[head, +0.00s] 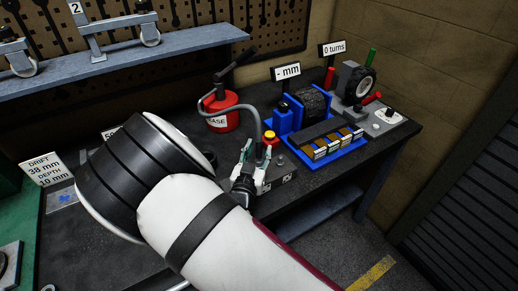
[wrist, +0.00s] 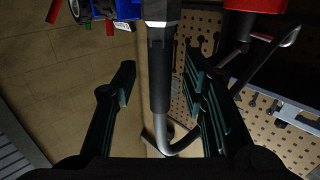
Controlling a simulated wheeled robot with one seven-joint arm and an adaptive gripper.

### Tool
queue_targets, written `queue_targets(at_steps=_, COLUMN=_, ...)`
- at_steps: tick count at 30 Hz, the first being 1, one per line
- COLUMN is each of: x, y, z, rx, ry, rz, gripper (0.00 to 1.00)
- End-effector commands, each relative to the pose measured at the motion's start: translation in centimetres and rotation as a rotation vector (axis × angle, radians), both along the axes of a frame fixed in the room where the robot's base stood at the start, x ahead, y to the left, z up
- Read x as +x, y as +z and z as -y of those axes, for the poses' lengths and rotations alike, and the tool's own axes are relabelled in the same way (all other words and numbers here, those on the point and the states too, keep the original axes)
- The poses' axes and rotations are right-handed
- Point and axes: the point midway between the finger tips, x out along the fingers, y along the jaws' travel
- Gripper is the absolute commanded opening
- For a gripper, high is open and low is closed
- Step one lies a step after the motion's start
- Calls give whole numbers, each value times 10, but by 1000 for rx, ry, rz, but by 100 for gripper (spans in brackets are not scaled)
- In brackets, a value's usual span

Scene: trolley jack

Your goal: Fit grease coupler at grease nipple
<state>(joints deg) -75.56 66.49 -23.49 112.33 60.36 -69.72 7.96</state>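The grease coupler shows in the wrist view as a dark upright sleeve (wrist: 160,78) on a bent grey hose. My gripper (wrist: 160,92) is open around it, one finger on each side, with a visible gap on both sides. In the head view my gripper (head: 253,166) is at the grey hose's (head: 258,120) lower end, above a low grey block (head: 282,174) on the bench. The hose comes from a red grease can (head: 221,112) with a black pump handle. I cannot make out the grease nipple; my arm hides part of the bench.
A blue fixture (head: 340,146) with a black roller and labelled blocks stands right of my gripper. A yellow-topped red knob (head: 270,138) is close behind it. A wheel device (head: 360,84) stands at the back right. A shelf (head: 120,62) hangs at the back left.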

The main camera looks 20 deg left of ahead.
Motion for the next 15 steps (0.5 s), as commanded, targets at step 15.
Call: queue_targets(at_steps=15, x=-94, y=1, z=7, rx=0, ry=3, rz=1, gripper=39)
